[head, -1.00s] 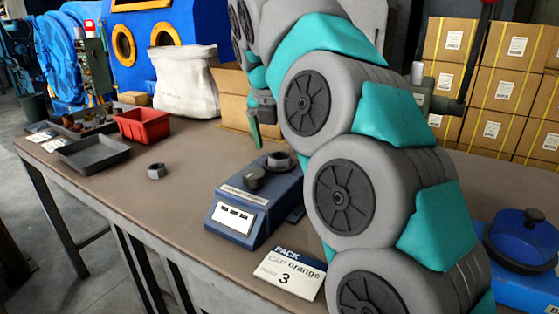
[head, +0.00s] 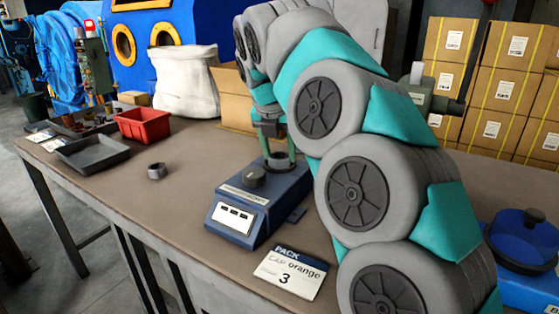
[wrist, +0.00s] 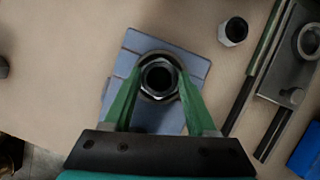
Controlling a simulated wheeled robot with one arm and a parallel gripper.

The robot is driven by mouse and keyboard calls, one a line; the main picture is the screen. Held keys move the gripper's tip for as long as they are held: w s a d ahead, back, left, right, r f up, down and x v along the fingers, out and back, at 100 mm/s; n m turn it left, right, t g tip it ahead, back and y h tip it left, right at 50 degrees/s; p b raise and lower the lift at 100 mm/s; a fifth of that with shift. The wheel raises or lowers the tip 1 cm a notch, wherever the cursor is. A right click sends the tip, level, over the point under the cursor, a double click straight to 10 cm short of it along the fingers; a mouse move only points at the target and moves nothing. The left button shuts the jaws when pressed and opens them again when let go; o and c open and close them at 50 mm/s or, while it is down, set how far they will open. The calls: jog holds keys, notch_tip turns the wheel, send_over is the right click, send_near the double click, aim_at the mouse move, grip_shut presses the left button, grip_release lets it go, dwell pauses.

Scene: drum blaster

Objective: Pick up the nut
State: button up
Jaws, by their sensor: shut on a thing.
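A dark grey hex nut (head: 280,164) is on the blue device (head: 231,228), which has a dark knob and a white display panel. My gripper (head: 277,156) points down over the back of the device. Its green fingers are shut on the nut, one on each side. In the wrist view the nut (wrist: 143,83) shows its round hole between the fingertips (wrist: 161,85), above the blue top of the device (wrist: 193,66). I cannot tell whether the nut still touches the device. Another nut (head: 157,171) lies on the table to the left.
A grey tray (head: 92,155) and a red bin (head: 143,125) stand at the left of the table (head: 120,200). A "PACK" card (head: 290,273) lies in front of the device. A blue pot (head: 522,243) is at the right. A white bag (head: 185,85) and cartons stand behind.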

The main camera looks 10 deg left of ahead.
aim_at(281, 153)
grip_shut()
jog(key=shift+r, duration=0.1)
dwell(0.3)
jog(key=shift+r, duration=1.65)
jog(key=shift+s, duration=0.1)
jog(key=s+d, duration=0.3)
jog(key=s, duration=0.4)
jog(key=s+d+r+b, duration=0.1)
jog(key=s+d, duration=0.2)
jog(key=s, duration=0.4)
jog(key=shift+s+r, duration=0.3)
jog(key=shift+s, duration=0.05)
